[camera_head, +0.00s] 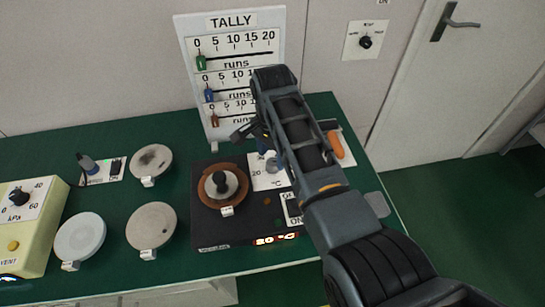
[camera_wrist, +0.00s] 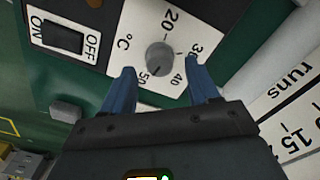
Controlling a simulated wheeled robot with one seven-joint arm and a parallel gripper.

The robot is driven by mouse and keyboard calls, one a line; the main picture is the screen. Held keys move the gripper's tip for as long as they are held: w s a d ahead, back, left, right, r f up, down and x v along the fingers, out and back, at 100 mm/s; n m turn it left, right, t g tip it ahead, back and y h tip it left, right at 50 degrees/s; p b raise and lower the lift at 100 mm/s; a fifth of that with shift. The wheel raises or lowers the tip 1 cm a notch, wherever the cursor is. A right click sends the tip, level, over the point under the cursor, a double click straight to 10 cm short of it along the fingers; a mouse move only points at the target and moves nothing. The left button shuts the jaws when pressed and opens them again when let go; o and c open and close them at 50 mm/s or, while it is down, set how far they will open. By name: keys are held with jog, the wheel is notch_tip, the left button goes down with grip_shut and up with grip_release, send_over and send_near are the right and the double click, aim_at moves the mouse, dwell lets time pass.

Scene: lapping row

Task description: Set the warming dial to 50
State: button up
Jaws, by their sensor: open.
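The warming dial is a grey round knob (camera_wrist: 159,56) on a white °C plate (camera_wrist: 133,24) marked 20, 30, 40 and 50. A short dark mark on the knob's lower edge points toward the 50; I cannot tell whether it lines up exactly. My gripper (camera_wrist: 160,72) is open, its blue fingers apart on either side of the knob's near side; contact cannot be told. In the head view the dial (camera_head: 272,166) shows beside my arm on the dark warming plate unit (camera_head: 240,228), and my gripper is largely hidden by the arm.
An ON/OFF switch (camera_wrist: 63,37) sits beside the dial plate. A round plate with a black knob (camera_head: 222,186) is left of the dial. The TALLY board (camera_head: 232,22) stands close behind. An orange object (camera_head: 336,145) lies right of my arm.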

aim_at(273, 162)
notch_tip(273, 162, up, 6)
jog(key=shift+f, duration=0.1)
dwell(0.6)
